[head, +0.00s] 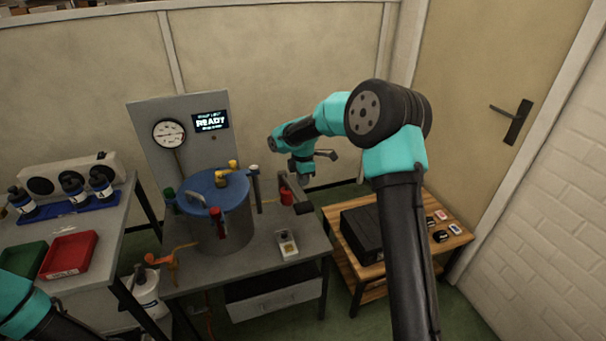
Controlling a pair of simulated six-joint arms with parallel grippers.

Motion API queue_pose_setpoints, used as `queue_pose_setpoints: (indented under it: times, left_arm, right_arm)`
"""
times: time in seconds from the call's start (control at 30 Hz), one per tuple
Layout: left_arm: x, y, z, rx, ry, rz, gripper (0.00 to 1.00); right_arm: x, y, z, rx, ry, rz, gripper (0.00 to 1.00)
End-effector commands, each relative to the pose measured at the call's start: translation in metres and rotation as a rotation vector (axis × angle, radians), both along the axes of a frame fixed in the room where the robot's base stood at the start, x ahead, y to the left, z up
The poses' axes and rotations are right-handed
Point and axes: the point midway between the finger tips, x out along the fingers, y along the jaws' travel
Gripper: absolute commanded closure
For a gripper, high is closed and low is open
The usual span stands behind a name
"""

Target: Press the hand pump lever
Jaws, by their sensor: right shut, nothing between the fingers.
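What looks like the hand pump stands at the right back of the grey workbench, with a red part (286,197) and a lever that ends in a black grip (303,208). Much of the pump is small and hard to make out. My right gripper (302,178) is shut and empty, pointing down just above the lever area. I cannot tell whether it touches the lever. My left arm shows only at the lower left corner; its gripper is out of view. The sealed cylinder (232,230) with its blue lid (213,187) stands on the bench left of the pump.
A panel behind holds a gauge (169,133) and a screen (211,122) reading READY. A small device (287,244) sits at the bench front, an orange tool (166,262) at its left. A black box (362,234) stands on a wooden table to the right.

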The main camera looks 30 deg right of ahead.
Motion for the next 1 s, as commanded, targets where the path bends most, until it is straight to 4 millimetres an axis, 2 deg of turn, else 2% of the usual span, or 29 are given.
queue_pose_setpoints:
  times: [0.3,0.5,0.7,1.0]
  left_arm:
    - [0.0,0.0,0.0,0.0,0.0,0.0,1.0]
    - [0.0,0.0,0.0,0.0,0.0,0.0,1.0]
    - [0.0,0.0,0.0,0.0,0.0,0.0,1.0]
    - [0.0,0.0,0.0,0.0,0.0,0.0,1.0]
  right_arm:
    - [-0.001,0.0,-0.056,0.001,0.004,0.0,1.0]
    - [-0.001,0.0,-0.083,0.0,0.002,-0.001,1.0]
    - [0.0,0.0,-0.094,0.0,0.001,-0.001,1.0]
    - [0.0,0.0,-0.094,0.0,0.0,-0.001,1.0]
